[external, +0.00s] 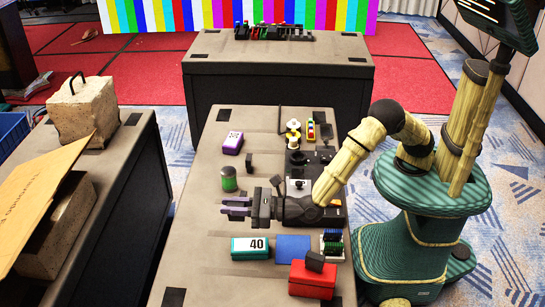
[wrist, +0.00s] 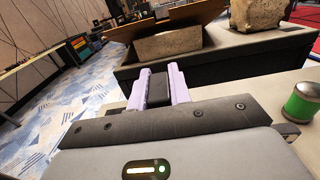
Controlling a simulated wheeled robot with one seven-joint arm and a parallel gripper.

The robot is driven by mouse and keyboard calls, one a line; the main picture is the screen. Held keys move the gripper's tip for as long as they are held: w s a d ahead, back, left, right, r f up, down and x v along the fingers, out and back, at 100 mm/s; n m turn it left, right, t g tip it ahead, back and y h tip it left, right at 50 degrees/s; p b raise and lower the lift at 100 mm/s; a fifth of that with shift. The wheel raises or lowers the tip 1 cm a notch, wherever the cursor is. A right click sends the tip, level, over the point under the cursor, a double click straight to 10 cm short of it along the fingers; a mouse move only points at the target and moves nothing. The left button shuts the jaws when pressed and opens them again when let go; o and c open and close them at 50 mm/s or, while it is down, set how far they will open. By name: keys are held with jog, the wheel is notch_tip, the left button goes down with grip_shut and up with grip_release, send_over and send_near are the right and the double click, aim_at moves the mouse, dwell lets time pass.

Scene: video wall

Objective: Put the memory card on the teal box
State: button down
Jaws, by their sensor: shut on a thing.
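My gripper (external: 237,207) is shut on a small dark piece, which I take to be the memory card (wrist: 157,90). In the wrist view the card sits between the two lavender fingers, with a dark face showing. In the external view the fingers point left, above the table, and the card is hard to make out. The teal box (external: 243,246) lies on the table below my gripper in the picture, with a white panel marked 40. The gripper and card are apart from it. The box does not show in the wrist view.
A green jar (external: 229,181) stands close beside my gripper. A blue box (external: 292,247) lies right of the teal box, and a red box (external: 311,281) is in front. A purple box (external: 233,142) is farther back. The side table (external: 105,170) holds stone blocks and a cardboard sheet.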

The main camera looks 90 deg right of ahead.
aim_at(234, 220)
jog(key=shift+f, duration=0.1)
notch_tip(234, 220, down, 6)
jog(key=shift+b, duration=0.35)
jog(key=shift+d+f, duration=0.1)
jog(key=shift+f, duration=1.8)
jog(key=shift+f+b, duration=0.15)
jog(key=shift+b, duration=0.25)
jog(key=c, duration=1.3)
grip_release()
